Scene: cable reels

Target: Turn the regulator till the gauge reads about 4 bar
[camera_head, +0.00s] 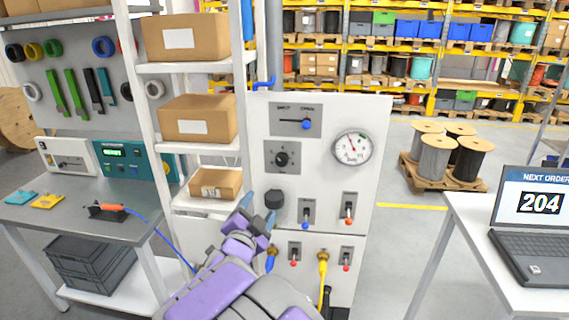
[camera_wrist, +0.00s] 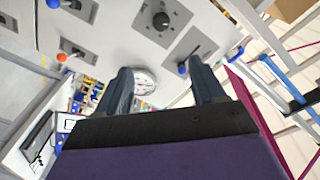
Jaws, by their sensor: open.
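The pressure gauge (camera_head: 352,148) is a round white dial at the upper right of the grey panel. Its needle points up and slightly left; the figures are too small to read. The gauge (camera_wrist: 145,80) also shows between my fingers in the wrist view. A thick black knob (camera_head: 274,198) sticks out at the panel's lower left. A black rotary knob (camera_head: 281,158) on a grey plate sits above it and shows in the wrist view (camera_wrist: 161,20). No readable label tells which is the regulator. My gripper (camera_head: 258,213) is open and empty, just below left of the thick knob; contact cannot be told.
A blue-tipped shut/open lever (camera_head: 305,125) tops the panel. Blue (camera_head: 306,214) and red (camera_head: 348,211) toggles sit right of the thick knob. A shelf with cardboard boxes (camera_head: 197,118) stands close on the left. A laptop table (camera_head: 470,215) is at right, with open floor between.

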